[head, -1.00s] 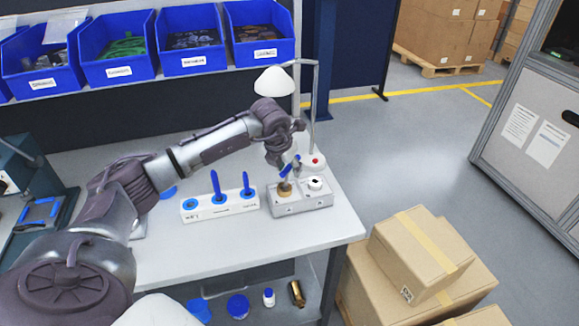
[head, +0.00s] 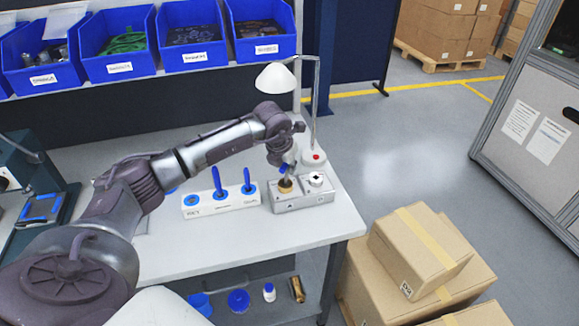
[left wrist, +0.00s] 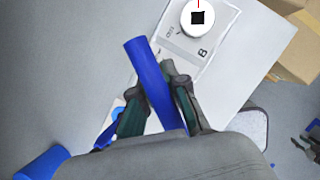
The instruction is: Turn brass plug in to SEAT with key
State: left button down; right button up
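My left gripper (head: 284,164) is over the brass plug (head: 285,186), on the left side of a grey block (head: 303,201) on the table. In the left wrist view its fingers (left wrist: 158,100) are shut on the blue handle of a key (left wrist: 148,72). The key's lower end meets the plug's top in the head view; whether it is engaged cannot be told. The brass plug is hidden in the left wrist view. A white plug with a black square socket (left wrist: 198,17), beside the letter B, is on the block's other side. A dark gripper-like part, apparently my right gripper (left wrist: 309,146), is cut off at the edge.
A white rack (head: 220,204) with two upright blue tools stands left of the block; its left hole has none. A lamp (head: 276,78) with a red-buttoned base stands behind the block. Blue bins (head: 114,45) line the back. Cardboard boxes (head: 420,250) stand right of the table.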

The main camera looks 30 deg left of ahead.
pick_arm(q)
jog(key=shift+d, duration=0.35)
jog(key=shift+f+m+h+b, duration=0.2)
jog(key=shift+m+h+b, duration=0.1)
jog(key=shift+m+b, duration=0.3)
jog(key=shift+m, duration=0.5)
jog(key=shift+d+r+m+h, duration=0.2)
jog(key=shift+r+m+h, duration=0.1)
jog(key=shift+m, duration=0.1)
jog(key=shift+f, duration=0.1)
